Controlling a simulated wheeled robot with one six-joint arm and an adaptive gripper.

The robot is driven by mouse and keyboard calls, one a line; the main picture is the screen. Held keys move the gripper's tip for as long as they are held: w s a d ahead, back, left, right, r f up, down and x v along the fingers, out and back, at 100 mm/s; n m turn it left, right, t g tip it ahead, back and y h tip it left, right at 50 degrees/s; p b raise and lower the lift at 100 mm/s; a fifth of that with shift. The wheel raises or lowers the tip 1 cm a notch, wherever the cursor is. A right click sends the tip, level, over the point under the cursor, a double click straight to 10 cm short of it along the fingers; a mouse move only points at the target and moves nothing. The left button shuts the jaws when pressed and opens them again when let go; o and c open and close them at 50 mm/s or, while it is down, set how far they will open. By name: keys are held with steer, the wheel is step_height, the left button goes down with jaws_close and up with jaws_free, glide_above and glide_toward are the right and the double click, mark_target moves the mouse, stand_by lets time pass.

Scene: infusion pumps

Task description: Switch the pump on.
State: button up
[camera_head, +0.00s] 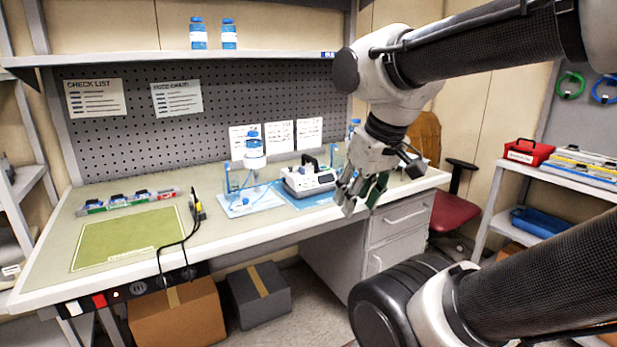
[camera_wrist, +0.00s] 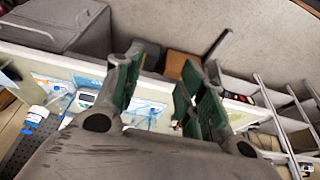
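The white pump (camera_head: 308,180), with a dark carrying handle and a small front screen, stands on a blue mat (camera_head: 312,200) on the workbench. It seems to show in the wrist view too, as a small white device with a screen (camera_wrist: 85,101), partly cut off by my gripper. The screen is too small to read. My gripper (camera_head: 360,195) hangs in front of the bench, to the right of the pump and apart from it. In the wrist view its green-padded fingers (camera_wrist: 163,90) are spread with nothing between them.
A blue-capped bottle stand (camera_head: 254,155) with blue tubing is left of the pump. A green mat (camera_head: 130,238) and several small items (camera_head: 128,200) lie further left. Boxes (camera_head: 178,315) sit under the bench. A shelf with a red toolbox (camera_head: 527,151) is at right.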

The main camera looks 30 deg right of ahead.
stand_by(0.3)
jaws_close()
stand_by(1.2)
